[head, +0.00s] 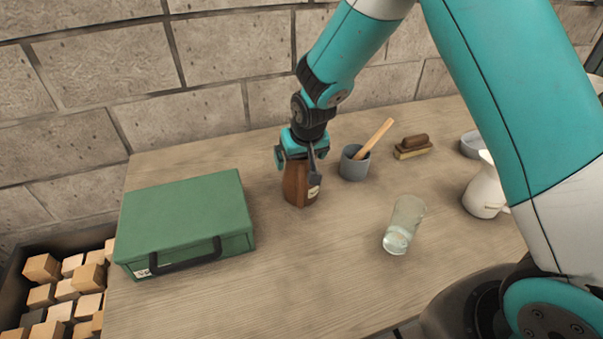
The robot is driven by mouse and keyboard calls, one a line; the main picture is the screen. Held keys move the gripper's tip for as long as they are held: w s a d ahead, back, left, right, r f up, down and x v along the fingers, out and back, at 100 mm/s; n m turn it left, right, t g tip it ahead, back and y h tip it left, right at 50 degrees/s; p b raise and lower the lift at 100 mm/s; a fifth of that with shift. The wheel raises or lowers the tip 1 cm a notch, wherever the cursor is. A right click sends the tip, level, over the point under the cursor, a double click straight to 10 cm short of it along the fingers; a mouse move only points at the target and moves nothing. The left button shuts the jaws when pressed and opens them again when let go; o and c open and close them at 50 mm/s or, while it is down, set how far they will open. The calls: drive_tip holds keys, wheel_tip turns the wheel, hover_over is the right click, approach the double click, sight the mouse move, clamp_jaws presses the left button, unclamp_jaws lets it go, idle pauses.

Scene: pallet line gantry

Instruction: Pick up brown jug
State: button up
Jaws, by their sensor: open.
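The brown jug (296,189) stands upright on the wooden table, left of the grey cup, with a pale label low on its right side. My gripper (301,166) is open and points down over the jug from above. Its fingers show at the left and right of the jug's upper part. The top of the jug is hidden behind the gripper, and I cannot tell whether the fingers touch it.
A green case (187,217) lies at left. A grey cup (354,167) with a wooden stick, a brush (413,145), a clear glass (402,228), a white pitcher (484,193) and a grey bowl (470,145) stand at right. The table's front middle is clear.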

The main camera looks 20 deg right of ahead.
drive_tip(key=shift+c, duration=0.5)
drive_tip(key=c, duration=1.1)
drive_tip(key=shift+c, duration=0.9)
